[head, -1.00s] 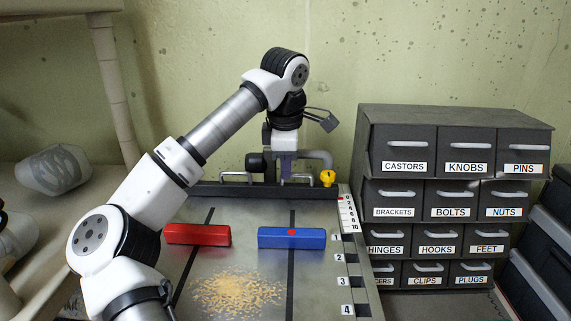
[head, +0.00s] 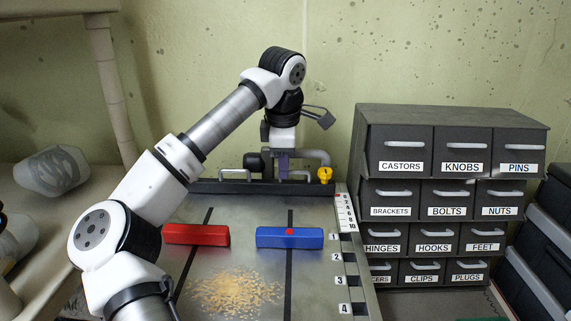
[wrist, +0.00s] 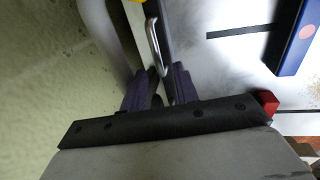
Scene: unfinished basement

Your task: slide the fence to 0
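The fence (head: 265,188) is a dark bar across the back of the metal table, with two metal loop handles and a yellow knob (head: 325,175) at its right end. My gripper (head: 283,178) is down at the right handle. The number scale (head: 346,212) lies along the table's right edge. A red pointer mark (head: 338,195) is at its far, low-number end; the exact reading is too small to tell.
A red block (head: 196,235) and a blue block (head: 290,238) lie on the table in front of the fence, clear of it. Sawdust (head: 235,292) lies nearer. Drawer cabinets (head: 450,165) stand at right. The wall is close behind the fence.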

